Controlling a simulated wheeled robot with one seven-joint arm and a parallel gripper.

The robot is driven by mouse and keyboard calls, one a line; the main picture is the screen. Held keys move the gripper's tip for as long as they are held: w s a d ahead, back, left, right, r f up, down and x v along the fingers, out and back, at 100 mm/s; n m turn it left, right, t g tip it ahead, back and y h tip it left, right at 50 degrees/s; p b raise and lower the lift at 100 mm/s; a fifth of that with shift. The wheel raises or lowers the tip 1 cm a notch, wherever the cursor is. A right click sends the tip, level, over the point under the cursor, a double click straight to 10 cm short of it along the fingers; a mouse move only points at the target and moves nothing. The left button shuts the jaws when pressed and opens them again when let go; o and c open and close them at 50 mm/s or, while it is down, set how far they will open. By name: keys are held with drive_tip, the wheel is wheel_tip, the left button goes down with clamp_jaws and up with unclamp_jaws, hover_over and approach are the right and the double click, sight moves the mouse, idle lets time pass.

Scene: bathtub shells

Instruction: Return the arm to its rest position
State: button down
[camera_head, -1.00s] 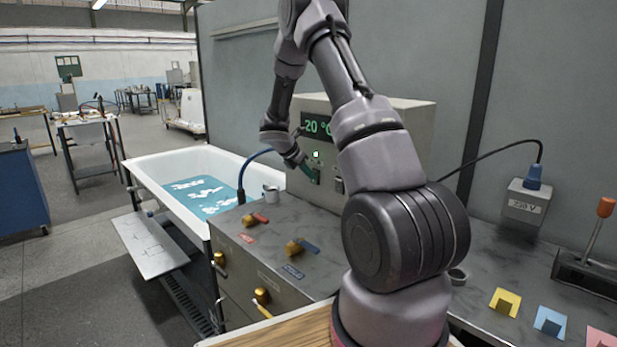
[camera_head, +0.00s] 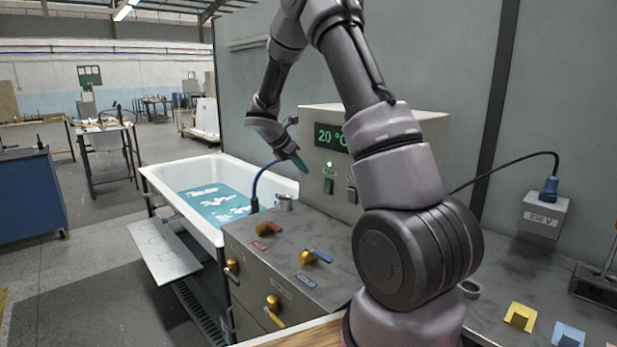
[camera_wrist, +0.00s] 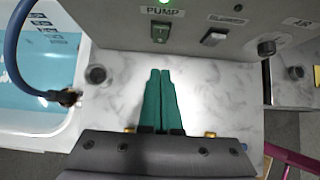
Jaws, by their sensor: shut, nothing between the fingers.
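My gripper (camera_head: 302,164) is at the end of my raised, bent arm, beside the left front of the control box (camera_head: 420,125). It is shut and empty. In the wrist view its two green fingers (camera_wrist: 160,74) lie together over the grey marbled worktop, pointing at the box's PUMP switch (camera_wrist: 160,33). The switch also shows in the head view (camera_head: 328,186), apart from the gripper, with a lit green lamp (camera_head: 329,164) above it. My upper arm hides part of the box and its display, which reads 20 °C.
The white bathtub (camera_head: 168,178) with blue water stands to the left. A blue hose (camera_head: 256,186) rises beside a metal cup (camera_head: 285,202). Red and blue valve handles (camera_head: 318,256) sit on the worktop (camera_head: 245,240). Yellow and blue holders (camera_head: 520,317) stand at right.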

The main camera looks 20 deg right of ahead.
drive_tip(key=shift+s+a+r, duration=0.1)
drive_tip(key=shift+a+r, duration=0.15)
drive_tip(key=shift+r, duration=0.1)
